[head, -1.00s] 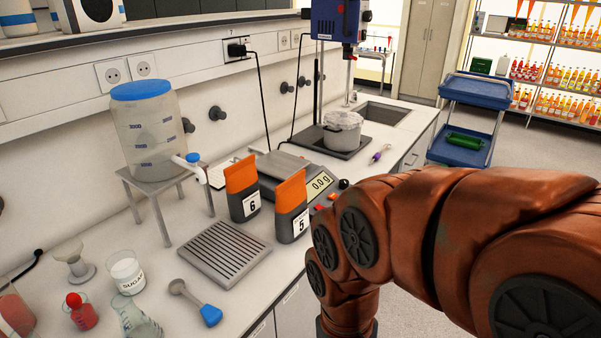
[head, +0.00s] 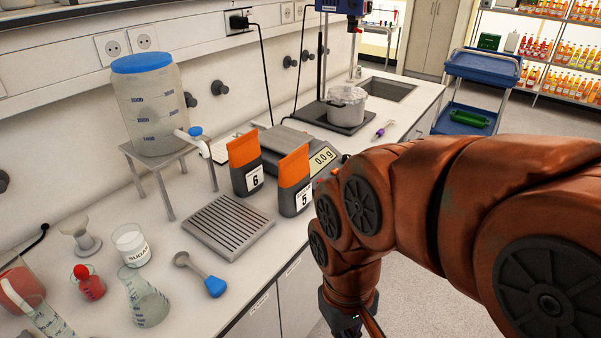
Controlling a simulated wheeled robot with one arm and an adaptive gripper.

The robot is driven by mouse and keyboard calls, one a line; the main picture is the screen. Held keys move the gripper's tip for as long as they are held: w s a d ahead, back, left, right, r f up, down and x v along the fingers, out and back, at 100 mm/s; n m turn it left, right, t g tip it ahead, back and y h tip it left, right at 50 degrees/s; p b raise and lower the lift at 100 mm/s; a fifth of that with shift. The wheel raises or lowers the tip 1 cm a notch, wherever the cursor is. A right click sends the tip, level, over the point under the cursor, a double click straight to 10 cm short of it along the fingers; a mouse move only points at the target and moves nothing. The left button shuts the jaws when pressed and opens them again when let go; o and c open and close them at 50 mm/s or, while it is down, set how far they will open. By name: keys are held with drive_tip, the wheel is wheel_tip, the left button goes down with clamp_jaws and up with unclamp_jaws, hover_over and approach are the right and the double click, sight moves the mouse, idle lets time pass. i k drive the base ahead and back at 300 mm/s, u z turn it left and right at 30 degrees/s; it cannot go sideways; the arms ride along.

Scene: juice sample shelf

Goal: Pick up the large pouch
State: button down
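Two stand-up pouches with orange tops and dark grey lower parts stand upright side by side on the bench. The pouch labelled 6 (head: 245,165) is on the left and a little farther back. The pouch labelled 5 (head: 294,181) is on the right, nearer the bench's front edge. They look close in size, so I cannot tell which is the large one. My arm reaches in from the right. The dark end of it, apparently my gripper (head: 350,318), is low at the bottom edge, in front of the bench and away from both pouches. Its fingers are not clearly visible.
A slotted metal tray (head: 228,227) lies in front of the pouches. A scale (head: 322,156) stands behind them. A large jar (head: 155,108) sits on a metal stand (head: 158,165). A sugar jar (head: 131,245), a flask (head: 145,298) and a blue-handled scoop (head: 213,286) crowd the lower left.

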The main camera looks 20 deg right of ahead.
sight(294, 187)
drive_tip(key=z, duration=0.8)
drive_tip(key=i, duration=0.35)
drive_tip(key=u, duration=1.85)
